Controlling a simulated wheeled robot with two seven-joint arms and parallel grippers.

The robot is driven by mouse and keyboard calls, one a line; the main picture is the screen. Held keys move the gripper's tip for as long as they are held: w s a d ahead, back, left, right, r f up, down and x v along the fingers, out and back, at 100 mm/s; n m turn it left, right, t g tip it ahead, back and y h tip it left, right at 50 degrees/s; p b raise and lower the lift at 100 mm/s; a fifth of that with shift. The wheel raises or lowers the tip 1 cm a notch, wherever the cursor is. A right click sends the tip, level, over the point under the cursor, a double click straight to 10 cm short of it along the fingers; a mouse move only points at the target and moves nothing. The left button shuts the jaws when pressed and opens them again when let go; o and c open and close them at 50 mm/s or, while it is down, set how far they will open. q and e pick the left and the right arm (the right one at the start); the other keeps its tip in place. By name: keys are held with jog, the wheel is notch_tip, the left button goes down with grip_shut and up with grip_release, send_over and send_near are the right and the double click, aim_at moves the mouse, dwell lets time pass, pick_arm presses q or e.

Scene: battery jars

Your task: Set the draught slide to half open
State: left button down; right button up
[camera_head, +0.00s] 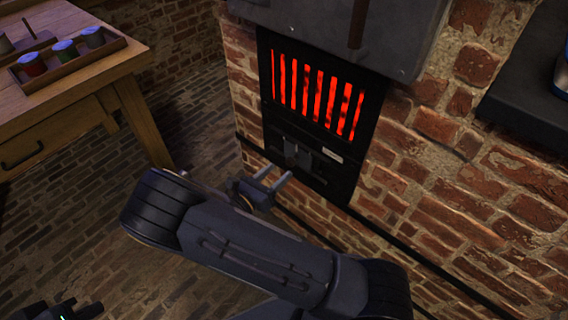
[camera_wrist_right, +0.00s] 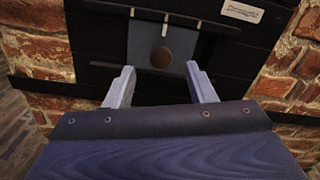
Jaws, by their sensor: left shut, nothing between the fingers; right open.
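The draught slide (camera_wrist_right: 145,40) is a grey plate with a round brown knob (camera_wrist_right: 161,57), set on the black stove front below the glowing grate. It sits near the middle of its dark rails in the right wrist view. In the head view the slide (camera_head: 290,148) is small and dark. My right gripper (camera_wrist_right: 160,69) is open, its fingers to either side of and below the knob, with nothing between them. It also shows in the head view (camera_head: 280,171), just in front of the stove front. My left gripper (camera_head: 65,308) is at the bottom left corner, shut and empty, mostly cut off.
A small label plate (camera_wrist_right: 242,12) is to the right above the slide. The red-glowing grate (camera_head: 318,95) is above it, and brick wall (camera_head: 440,150) surrounds the stove front. A wooden table (camera_head: 75,85) with a tray of jars (camera_head: 62,50) stands at left. Floor between is clear.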

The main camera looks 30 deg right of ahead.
jog(key=v, duration=0.2)
jog(key=shift+s+a, duration=0.15)
jog(key=shift+a, duration=0.25)
jog(key=s+d+r+m+g+y, duration=0.2)
jog(key=s+d+m+g+y, duration=0.1)
jog(key=s+m+g+y, duration=0.3)
jog(key=s+d+r+m+g+y, duration=0.2)
jog(key=s+m+g+y, duration=0.3)
jog(key=m, duration=0.3)
jog(key=s+a+r+m+t+y, duration=0.4)
jog(key=s+r+m+t+y, duration=0.55)
jog(key=r+m, duration=0.4)
notch_tip(320, 180, up, 30)
jog(key=p, duration=3.1)
jog(key=shift+s+d, duration=0.2)
jog(key=shift+s, duration=0.05)
